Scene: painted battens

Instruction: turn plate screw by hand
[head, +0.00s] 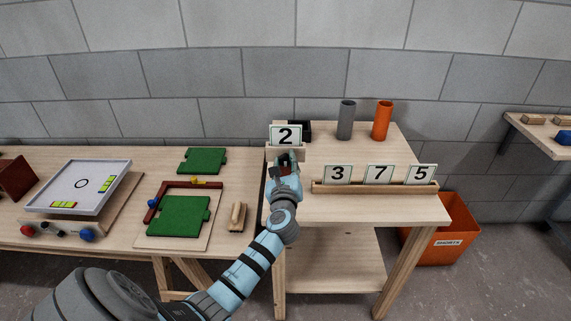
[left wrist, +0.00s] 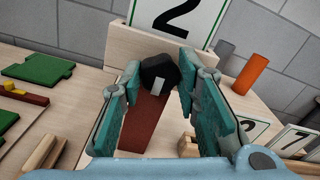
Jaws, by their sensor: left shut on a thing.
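A white plate with a black 2 (head: 285,135) stands upright in a pale wooden block (head: 271,152) at the back left of the table. In the left wrist view the plate (left wrist: 180,18) and block (left wrist: 125,42) are close ahead. A black knob with a white mark (left wrist: 158,72), seemingly the plate screw, sits at the block's front. My left gripper (head: 286,158) is shut on the knob, with a teal finger on either side (left wrist: 157,88). A red-brown strip (left wrist: 145,125) shows below the knob, between the fingers. The screw's shank is hidden. My right gripper is not in view.
Plates 3, 7 and 5 stand in a wooden rack (head: 375,188) to the right. A grey tube (head: 346,120) and an orange tube (head: 382,120) stand behind. A left bench (head: 110,240) holds green boards and a tray. An orange bin (head: 445,247) is on the floor.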

